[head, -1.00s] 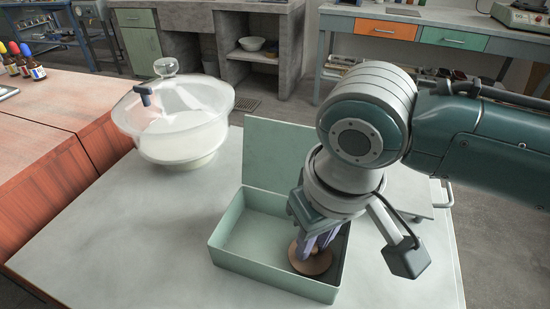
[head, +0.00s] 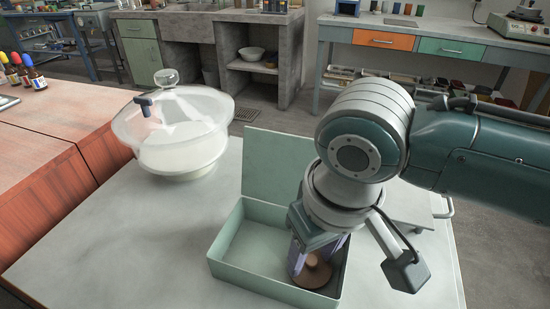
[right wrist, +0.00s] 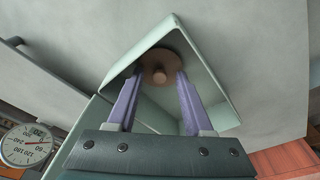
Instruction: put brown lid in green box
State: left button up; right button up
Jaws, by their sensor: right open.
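The green box (head: 225,262) stands open on the bench top, its lid raised at the back. The brown lid (head: 318,273), a round disc with a small knob, lies inside the box at the right end. It also shows in the right wrist view (right wrist: 160,69), between the fingertips. My right gripper (head: 309,268) reaches down into the box from above. Its two purple fingers are spread, one on each side of the knob, with visible gaps. The fingers partly hide the brown lid in the head view. My left gripper is not in view.
A glass desiccator (head: 172,128) stands on the bench behind and left of the box. The bench top (head: 120,235) left of the box is clear. A round dial gauge (right wrist: 29,145) shows in the right wrist view. Dropper bottles (head: 33,77) stand on the far-left wooden bench.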

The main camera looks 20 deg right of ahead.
aim_at(318, 280)
jog(key=shift+n+y, duration=0.4)
jog(key=shift+y, duration=0.3)
jog(key=s+r+p, duration=0.1)
jog(key=r, duration=0.2)
jog(key=s+a+r+p, duration=0.1)
jog(key=s+r, duration=0.1)
jog(key=r, duration=0.2)
jog(key=s+a+r+p, duration=0.1)
jog(key=r, duration=0.2)
jog(key=shift+s+a+r+p, duration=0.1)
jog(key=shift+s+r+p, duration=0.2)
jog(key=shift+r+p, duration=0.1)
jog(key=s+d+f+m+t+h, duration=0.1)
jog(key=s+d, duration=0.8)
jog(key=s, duration=0.1)
jog(key=shift+s+t+h, duration=0.3)
jog(key=shift+s+t, duration=0.05)
jog(key=shift+t, duration=0.05)
